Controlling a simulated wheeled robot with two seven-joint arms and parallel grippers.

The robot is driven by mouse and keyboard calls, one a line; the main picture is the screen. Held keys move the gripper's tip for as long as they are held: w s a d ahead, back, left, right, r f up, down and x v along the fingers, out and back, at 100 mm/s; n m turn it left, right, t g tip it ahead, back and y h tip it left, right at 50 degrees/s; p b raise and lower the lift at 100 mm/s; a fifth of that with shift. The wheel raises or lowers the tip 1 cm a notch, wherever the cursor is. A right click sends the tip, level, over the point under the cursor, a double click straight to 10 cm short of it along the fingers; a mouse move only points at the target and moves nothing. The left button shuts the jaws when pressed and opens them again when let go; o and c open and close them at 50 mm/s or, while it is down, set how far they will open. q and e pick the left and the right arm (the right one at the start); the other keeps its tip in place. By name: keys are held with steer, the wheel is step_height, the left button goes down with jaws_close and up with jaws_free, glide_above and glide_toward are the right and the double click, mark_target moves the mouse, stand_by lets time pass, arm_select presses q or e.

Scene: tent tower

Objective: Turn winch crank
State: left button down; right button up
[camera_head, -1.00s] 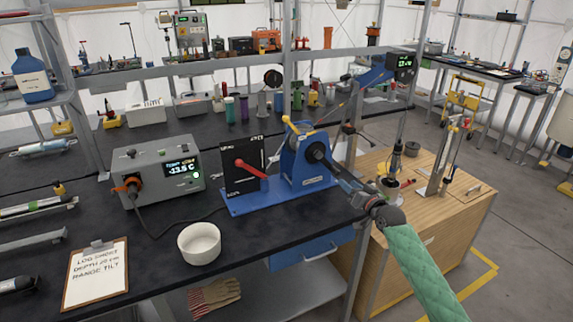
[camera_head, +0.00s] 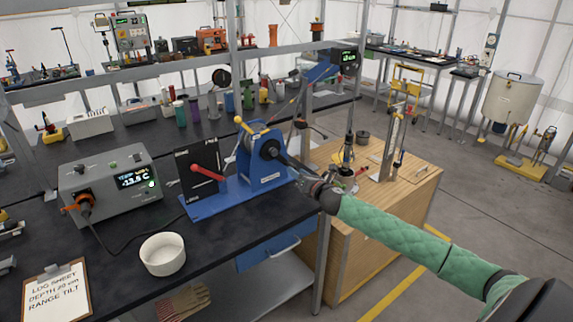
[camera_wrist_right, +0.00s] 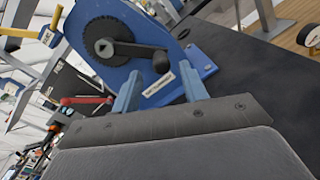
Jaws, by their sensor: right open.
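The blue winch (camera_head: 262,170) stands on a blue base plate on the dark bench. In the right wrist view, its black crank (camera_wrist_right: 128,48) runs from the toothed hub to a dark knob (camera_wrist_right: 160,62) at lower right. My right gripper (camera_head: 292,172) is at the winch's right side, and the head view partly hides the contact area. In the wrist view its two blue-grey fingers (camera_wrist_right: 160,90) are apart, and the knob shows beyond the gap between them. I see no grip on it. My left gripper is not in view.
A red lever (camera_head: 207,172) on a black panel stands left of the winch. A grey temperature box (camera_head: 105,185), white bowl (camera_head: 163,256) and clipboard (camera_head: 58,292) are on the bench. A wooden cabinet (camera_head: 370,225) with instruments stands to the right. Open floor lies beyond it.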

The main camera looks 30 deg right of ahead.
mark_target(287, 163)
steer(key=n, duration=0.8)
steer(key=shift+w+d+r+n+y+p, duration=0.1)
steer(key=shift+w+d+n+y+p, duration=0.05)
steer(key=shift+w+n+y+p, duration=0.2)
steer(key=w+p, duration=0.2)
steer(key=w, duration=0.3)
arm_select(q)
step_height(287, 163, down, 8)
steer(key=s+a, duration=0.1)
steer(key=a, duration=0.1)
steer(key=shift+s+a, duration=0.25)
arm_select(e)
steer(key=shift+w, duration=0.95)
steer(key=shift+a, duration=0.2)
jaws_close()
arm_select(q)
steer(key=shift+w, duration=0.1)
arm_select(e)
steer(key=shift+f, duration=0.2)
